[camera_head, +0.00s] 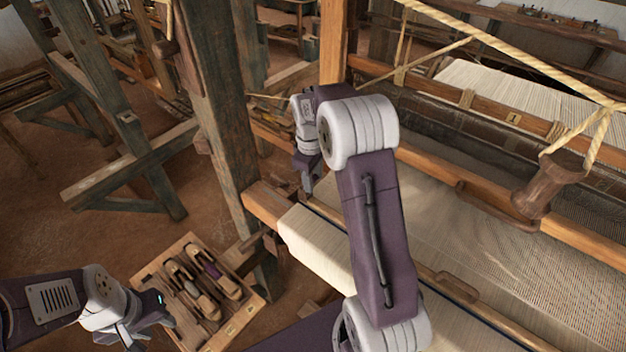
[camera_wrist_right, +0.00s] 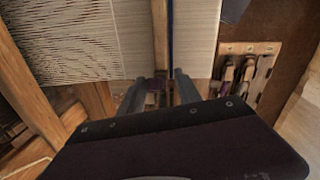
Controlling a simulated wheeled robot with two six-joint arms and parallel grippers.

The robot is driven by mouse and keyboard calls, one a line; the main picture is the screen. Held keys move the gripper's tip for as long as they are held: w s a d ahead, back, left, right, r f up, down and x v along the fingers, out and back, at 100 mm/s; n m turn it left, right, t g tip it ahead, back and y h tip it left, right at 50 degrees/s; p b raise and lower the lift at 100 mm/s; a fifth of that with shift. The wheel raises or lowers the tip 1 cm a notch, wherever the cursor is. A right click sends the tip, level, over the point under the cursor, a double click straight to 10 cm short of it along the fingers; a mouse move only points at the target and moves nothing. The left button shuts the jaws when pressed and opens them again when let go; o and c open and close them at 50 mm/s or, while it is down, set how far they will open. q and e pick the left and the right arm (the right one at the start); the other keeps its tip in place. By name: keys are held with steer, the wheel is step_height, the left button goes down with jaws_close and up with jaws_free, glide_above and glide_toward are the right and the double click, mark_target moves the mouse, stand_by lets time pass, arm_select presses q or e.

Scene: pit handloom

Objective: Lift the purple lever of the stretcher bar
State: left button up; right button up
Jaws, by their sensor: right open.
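The purple lever (camera_wrist_right: 155,88) shows small and dark between the fingers of my right gripper (camera_wrist_right: 158,92) in the right wrist view. It sits at the end of the wooden stretcher bar (camera_wrist_right: 160,35), which lies across the pale cloth. My right gripper also shows in the head view (camera_head: 307,186), pointing down at the loom's near left corner. It is open, its fingers apart on either side of the lever; I cannot tell whether they touch it. In the head view the lever is not discernible. My left gripper (camera_head: 145,322) is at lower left, away from the loom; its jaws are unclear.
A wooden tray (camera_head: 246,311) with several shuttles lies near my left gripper; it also shows in the right wrist view (camera_wrist_right: 252,47). A thick wooden post (camera_head: 215,120) stands left of my right gripper. Ropes and a hanging wooden handle (camera_head: 548,183) are at the right.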

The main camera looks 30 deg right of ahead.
steer(key=shift+w+d+f, duration=0.15)
steer(key=shift+w+f, duration=0.2)
steer(key=shift+f, duration=0.3)
steer(key=shift+w+d+f, duration=0.15)
steer(key=shift+w+f, duration=0.2)
steer(key=shift+f, duration=0.25)
steer(key=shift+w, duration=0.15)
steer(key=shift+a, duration=0.1)
steer(key=shift+c, duration=0.3)
steer(key=shift+s+r, duration=0.2)
steer(key=shift+s, duration=0.25)
jaws_close()
arm_select(q)
steer(key=shift+w+d+r, duration=0.1)
steer(key=shift+w+d, duration=0.05)
steer(key=shift+w, duration=0.3)
arm_select(e)
steer(key=shift+w, duration=0.1)
